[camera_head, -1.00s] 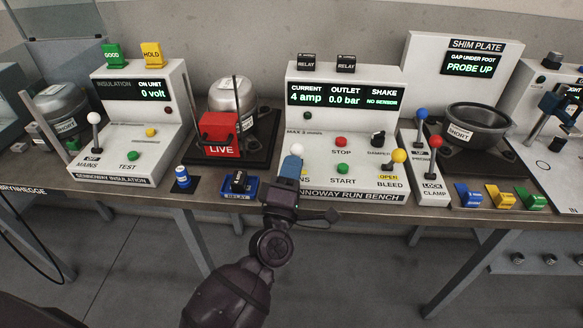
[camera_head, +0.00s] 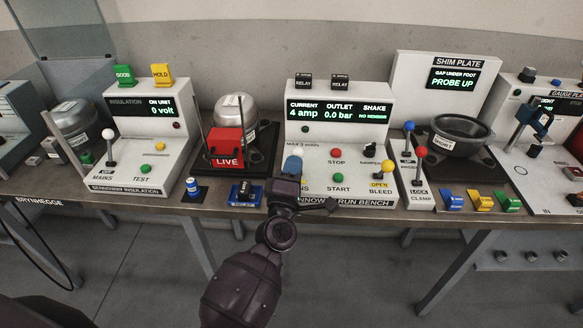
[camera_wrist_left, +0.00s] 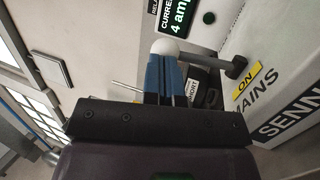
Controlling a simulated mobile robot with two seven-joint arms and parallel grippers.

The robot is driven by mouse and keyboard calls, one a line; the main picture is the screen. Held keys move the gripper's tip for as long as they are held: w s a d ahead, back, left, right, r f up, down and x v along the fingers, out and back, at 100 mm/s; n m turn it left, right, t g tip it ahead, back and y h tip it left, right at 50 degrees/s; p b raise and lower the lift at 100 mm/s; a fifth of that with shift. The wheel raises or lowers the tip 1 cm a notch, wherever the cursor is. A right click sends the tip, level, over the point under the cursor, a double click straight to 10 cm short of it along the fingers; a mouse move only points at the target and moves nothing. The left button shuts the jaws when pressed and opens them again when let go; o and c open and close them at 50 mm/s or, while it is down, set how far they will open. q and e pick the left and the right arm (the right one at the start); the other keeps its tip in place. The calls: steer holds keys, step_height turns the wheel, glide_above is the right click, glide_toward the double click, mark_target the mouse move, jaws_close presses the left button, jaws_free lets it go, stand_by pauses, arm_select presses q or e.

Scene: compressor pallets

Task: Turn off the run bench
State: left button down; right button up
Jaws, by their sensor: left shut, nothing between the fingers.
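The run bench (camera_head: 340,150) is a white console whose display reads 4 amp, 0.0 bar and no sensor. Its red STOP button (camera_head: 336,153) and green START button (camera_head: 338,177) are in view. My left gripper (camera_head: 292,166) has shut blue fingers with nothing between them, in front of the bench's left side at the mains lever. In the left wrist view the fingers (camera_wrist_left: 164,78) point at the lever's white ball knob (camera_wrist_left: 165,47), which shows just beyond their tips. A yellow ON plate (camera_wrist_left: 246,82) shows above MAINS there. My right gripper is not in view.
The yellow bleed lever (camera_head: 387,167) stands at the bench's right, beside the clamp box with blue and red knobs (camera_head: 421,151). A red LIVE box (camera_head: 226,148) and blue relay tray (camera_head: 246,190) are to the left. The insulation console (camera_head: 145,100) stands further left.

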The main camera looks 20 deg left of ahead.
mark_target(294, 152)
arm_select(q)
steer(key=shift+w+a+r+p, duration=0.15)
steer(key=shift+w+r+p, duration=0.25)
steer(key=shift+w+r, duration=0.25)
steer(key=shift+a+x, duration=0.2)
steer(key=shift+x, duration=0.8)
steer(key=w, duration=0.2)
steer(key=w+a, duration=0.1)
steer(key=w, duration=0.1)
steer(key=shift+s+r, duration=0.15)
